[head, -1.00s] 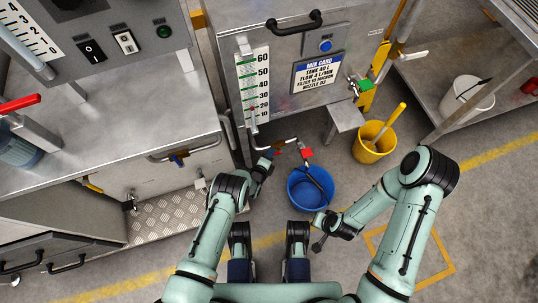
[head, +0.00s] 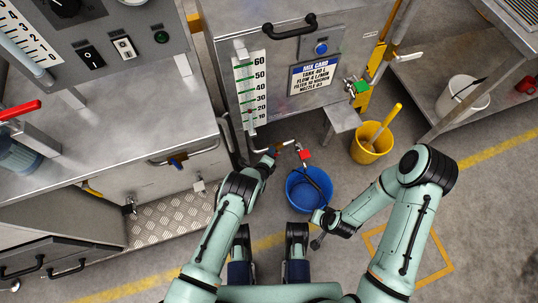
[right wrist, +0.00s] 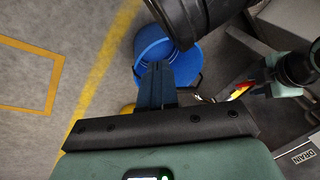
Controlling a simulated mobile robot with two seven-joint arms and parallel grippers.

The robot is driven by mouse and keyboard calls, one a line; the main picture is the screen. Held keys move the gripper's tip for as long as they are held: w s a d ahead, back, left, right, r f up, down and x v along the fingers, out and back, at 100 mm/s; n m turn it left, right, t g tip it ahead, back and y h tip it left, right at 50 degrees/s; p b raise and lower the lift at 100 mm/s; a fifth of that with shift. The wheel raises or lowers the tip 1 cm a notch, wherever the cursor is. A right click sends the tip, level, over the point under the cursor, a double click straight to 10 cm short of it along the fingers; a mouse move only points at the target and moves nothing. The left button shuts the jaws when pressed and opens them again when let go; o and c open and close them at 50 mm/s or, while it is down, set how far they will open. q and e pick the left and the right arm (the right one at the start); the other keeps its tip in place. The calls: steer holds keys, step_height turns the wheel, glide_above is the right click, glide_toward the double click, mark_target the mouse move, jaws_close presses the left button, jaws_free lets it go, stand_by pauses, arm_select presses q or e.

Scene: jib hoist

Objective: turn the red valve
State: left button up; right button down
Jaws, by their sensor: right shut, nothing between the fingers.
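The red valve (head: 305,155) is a small red handle on the thin pipe low in front of the steel tank, above the rim of the blue bucket (head: 296,199). My left gripper (head: 273,153) is at the pipe just left of the red valve, apart from the red handle; its fingers are too small and dark to tell open from shut. My right gripper (head: 318,240) is low, in front of the bucket and away from the valve. In the right wrist view its fingers (right wrist: 155,88) are together and empty, with the bucket (right wrist: 180,55) beyond them.
A valve with a green handle (head: 361,87) sits on the tank's right side. A yellow bucket (head: 367,152) stands right of the blue one. A red lever (head: 20,110) is on the left bench. A DRAIN label (right wrist: 303,157) shows in the right wrist view. Floor at lower right is clear.

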arm_select(q)
steer(key=shift+s+f, duration=0.1)
steer(key=shift+s+a+r+p, duration=0.15)
steer(key=shift+s+r+p, duration=0.2)
steer(key=shift+s, duration=0.1)
steer(key=p+v, duration=0.5)
steer(key=v, duration=0.7)
arm_select(e)
steer(key=s+a+r+g+y, duration=0.1)
steer(key=s+a+r+g, duration=0.1)
steer(key=s+a+r, duration=0.2)
step_height(320, 180, up, 3)
steer(key=s, duration=0.3)
steer(key=shift+n, duration=0.3)
arm_select(q)
steer(key=shift+a, duration=0.1)
arm_select(e)
steer(key=shift+a, duration=0.1)
